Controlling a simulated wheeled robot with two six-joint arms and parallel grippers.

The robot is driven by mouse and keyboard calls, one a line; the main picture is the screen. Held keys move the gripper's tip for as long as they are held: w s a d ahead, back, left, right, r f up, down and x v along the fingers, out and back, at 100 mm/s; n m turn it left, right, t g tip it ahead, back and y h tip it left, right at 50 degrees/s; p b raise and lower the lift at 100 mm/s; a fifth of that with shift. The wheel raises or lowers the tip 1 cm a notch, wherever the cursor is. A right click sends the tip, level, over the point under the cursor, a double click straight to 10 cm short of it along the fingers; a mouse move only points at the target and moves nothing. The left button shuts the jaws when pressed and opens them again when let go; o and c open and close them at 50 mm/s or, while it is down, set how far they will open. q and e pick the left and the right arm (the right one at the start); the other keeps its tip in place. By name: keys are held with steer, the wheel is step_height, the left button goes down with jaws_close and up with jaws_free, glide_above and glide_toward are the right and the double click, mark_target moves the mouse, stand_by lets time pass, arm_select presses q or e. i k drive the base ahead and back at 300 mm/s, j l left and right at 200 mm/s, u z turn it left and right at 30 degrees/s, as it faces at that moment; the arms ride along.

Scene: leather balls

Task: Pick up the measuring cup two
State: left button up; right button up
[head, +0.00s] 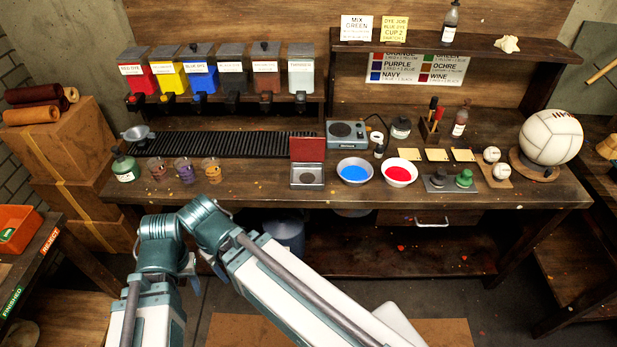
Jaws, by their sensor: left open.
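Three small clear measuring cups stand in a row at the left front of the bench. The left cup (157,169) looks reddish inside, the middle cup (185,171) purplish and the right cup (212,170) orange-brown. Their markings are too small to read, so I cannot tell which is cup two. My left arm is folded in front of the bench, its teal joints just below the cups in the picture. The left gripper is open and apart from the cups; its fingers are hard to make out behind the arm. My right gripper does not show.
Dye dispensers (200,75) line the back.

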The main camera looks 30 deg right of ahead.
mark_target(186, 171)
steer(key=i+l+u, duration=0.15)
steer(key=l+u, duration=0.2)
steer(key=i+l+u, duration=0.15)
steer(key=u, duration=0.15)
steer(key=l, duration=0.1)
